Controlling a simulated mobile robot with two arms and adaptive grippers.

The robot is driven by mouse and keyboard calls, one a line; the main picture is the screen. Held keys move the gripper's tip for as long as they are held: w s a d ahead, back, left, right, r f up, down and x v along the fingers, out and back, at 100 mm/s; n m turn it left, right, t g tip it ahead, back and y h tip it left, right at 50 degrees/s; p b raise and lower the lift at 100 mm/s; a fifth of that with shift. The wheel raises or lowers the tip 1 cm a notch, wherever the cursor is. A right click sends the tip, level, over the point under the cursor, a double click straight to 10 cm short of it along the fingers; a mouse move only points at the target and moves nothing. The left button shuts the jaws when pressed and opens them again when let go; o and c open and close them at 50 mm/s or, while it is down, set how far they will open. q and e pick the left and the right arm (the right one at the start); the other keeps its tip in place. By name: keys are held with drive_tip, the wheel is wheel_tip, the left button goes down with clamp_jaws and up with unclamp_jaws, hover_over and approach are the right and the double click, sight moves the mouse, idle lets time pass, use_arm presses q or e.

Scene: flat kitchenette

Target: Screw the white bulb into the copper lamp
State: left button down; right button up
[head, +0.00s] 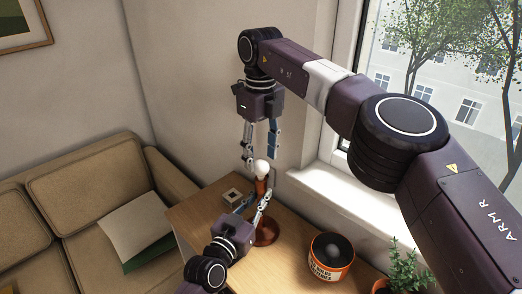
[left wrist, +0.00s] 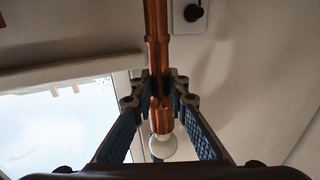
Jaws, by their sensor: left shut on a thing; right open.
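The copper lamp (head: 262,188) stands upright on its round base (head: 267,234) on the wooden table. The white bulb (head: 262,168) sits at the top of its stem; how deep it is seated I cannot tell. My left gripper (head: 256,204) is shut on the lamp's stem below the bulb. In the left wrist view its fingers (left wrist: 160,88) close around the copper lamp (left wrist: 157,55), with the bulb (left wrist: 163,147) at the lower end of the picture. My right gripper (head: 260,154) is open and points down, its fingertips just above the bulb and to either side.
A small wooden holder (head: 232,197) with a dark hole lies left of the lamp on the table (head: 192,215). An orange tin (head: 331,262) with a pale label and a green plant (head: 407,266) stand to the right. A window is at right, a sofa (head: 75,200) at left.

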sight(261, 175)
drive_tip(key=n, duration=0.7)
drive_tip(key=shift+r, duration=0.3)
drive_tip(key=n, duration=0.7)
drive_tip(key=shift+r, duration=0.25)
drive_tip(key=shift+f, duration=4.05)
